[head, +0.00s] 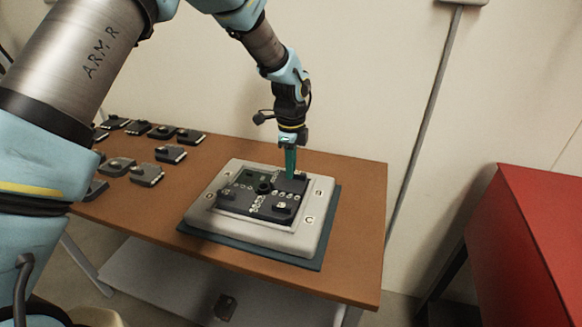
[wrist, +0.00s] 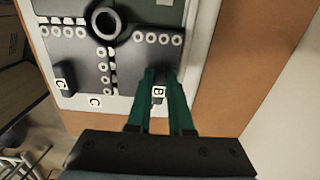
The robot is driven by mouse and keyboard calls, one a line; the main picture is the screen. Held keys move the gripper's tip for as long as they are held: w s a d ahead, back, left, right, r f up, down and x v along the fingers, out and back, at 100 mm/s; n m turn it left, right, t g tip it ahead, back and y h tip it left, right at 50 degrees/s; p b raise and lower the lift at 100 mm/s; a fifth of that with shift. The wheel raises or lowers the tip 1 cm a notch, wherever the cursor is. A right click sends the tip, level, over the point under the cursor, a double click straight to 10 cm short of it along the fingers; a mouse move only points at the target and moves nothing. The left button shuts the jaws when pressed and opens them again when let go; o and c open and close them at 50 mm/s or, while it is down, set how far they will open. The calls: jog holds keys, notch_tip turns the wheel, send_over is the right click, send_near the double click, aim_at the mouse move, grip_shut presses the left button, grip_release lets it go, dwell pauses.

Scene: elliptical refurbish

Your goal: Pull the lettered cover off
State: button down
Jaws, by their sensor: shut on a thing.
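A pale square housing (head: 308,233) holds a dark panel of covers with rows of pale round studs and a round hub (wrist: 103,22) in the middle. My gripper (head: 290,177) comes straight down on the panel's back right part. In the wrist view its two teal fingers (wrist: 161,78) are shut on the raised grip of a dark cover marked B (wrist: 158,91). This cover (wrist: 150,45) appears to lie in the panel, level with its neighbour. The neighbouring cover (wrist: 75,50) has a grip with a C label. The fingers hide part of the B grip.
The housing stands on a blue-grey mat (head: 328,240) on a brown table (head: 362,185). Several dark spare pieces (head: 147,175) lie at the table's left. A green bare area (wrist: 150,10) shows beside the hub. A red cabinet (head: 530,240) stands at right.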

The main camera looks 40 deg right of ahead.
jog(key=shift+r, duration=0.1)
dwell(0.7)
notch_tip(320, 180, up, 17)
jog(key=p, duration=0.7)
dwell(1.1)
